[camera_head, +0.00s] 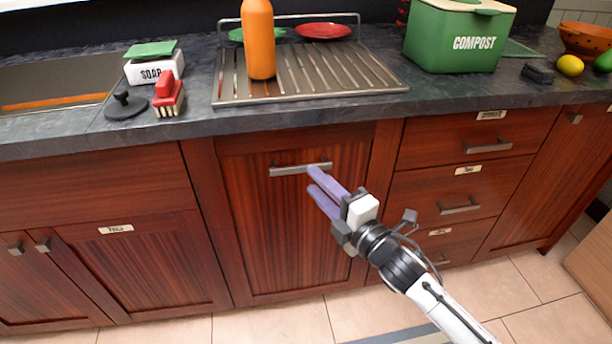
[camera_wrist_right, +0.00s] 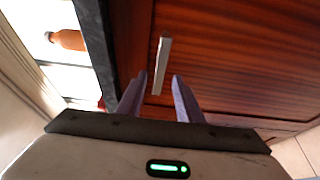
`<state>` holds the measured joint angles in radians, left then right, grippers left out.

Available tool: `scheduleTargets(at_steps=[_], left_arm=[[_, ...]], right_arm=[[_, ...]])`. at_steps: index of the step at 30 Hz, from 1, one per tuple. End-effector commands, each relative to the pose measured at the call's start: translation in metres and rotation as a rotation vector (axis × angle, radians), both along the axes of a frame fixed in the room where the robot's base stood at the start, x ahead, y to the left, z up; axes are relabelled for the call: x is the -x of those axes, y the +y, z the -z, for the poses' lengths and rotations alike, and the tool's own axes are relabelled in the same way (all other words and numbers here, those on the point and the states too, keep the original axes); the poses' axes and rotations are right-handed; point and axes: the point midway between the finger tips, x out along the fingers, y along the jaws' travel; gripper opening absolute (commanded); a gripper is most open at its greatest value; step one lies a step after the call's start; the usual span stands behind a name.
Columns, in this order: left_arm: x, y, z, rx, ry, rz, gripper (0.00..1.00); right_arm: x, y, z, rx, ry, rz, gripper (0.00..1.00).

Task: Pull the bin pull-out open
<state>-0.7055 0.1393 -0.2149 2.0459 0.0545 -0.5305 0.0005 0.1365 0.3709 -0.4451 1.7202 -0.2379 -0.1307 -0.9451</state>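The bin pull-out (camera_head: 290,225) is a tall red-brown wooden front below the dish rack, standing flush with its neighbours. Its grey bar handle (camera_head: 285,170) runs across near the top. The handle also shows in the right wrist view (camera_wrist_right: 161,64), ahead of and between the fingers. My right gripper (camera_head: 313,180) has purple fingers that are apart, with the tips close to the handle's right part. In the wrist view the right gripper (camera_wrist_right: 159,85) is open with nothing held; whether a finger touches the handle I cannot tell. My left gripper is not in view.
Drawers with bar handles (camera_head: 488,146) stand to the right and a cupboard (camera_head: 125,265) to the left. The counter above holds a metal drying rack (camera_head: 345,75), an orange bottle (camera_head: 258,40) and a green compost box (camera_head: 455,40). The tiled floor in front (camera_head: 270,325) is clear.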

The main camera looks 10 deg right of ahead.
Motion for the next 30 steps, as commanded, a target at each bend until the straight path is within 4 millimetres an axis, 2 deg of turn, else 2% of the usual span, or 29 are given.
scheduleTargets(at_steps=[3,9,20,26,30], left_arm=[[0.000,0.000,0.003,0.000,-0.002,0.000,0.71],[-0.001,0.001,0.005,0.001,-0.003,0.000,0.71],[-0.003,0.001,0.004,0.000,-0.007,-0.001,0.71],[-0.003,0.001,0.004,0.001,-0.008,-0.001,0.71],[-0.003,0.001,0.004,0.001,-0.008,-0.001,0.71]], right_arm=[[-0.021,0.009,0.000,-0.001,-0.002,0.000,0.33],[-0.041,0.017,0.001,-0.003,0.001,0.000,0.33],[-0.045,0.019,0.000,-0.003,0.001,0.000,0.33],[-0.045,0.019,0.000,-0.003,0.001,0.000,0.00],[-0.045,0.019,0.001,-0.003,0.001,0.000,0.00]])
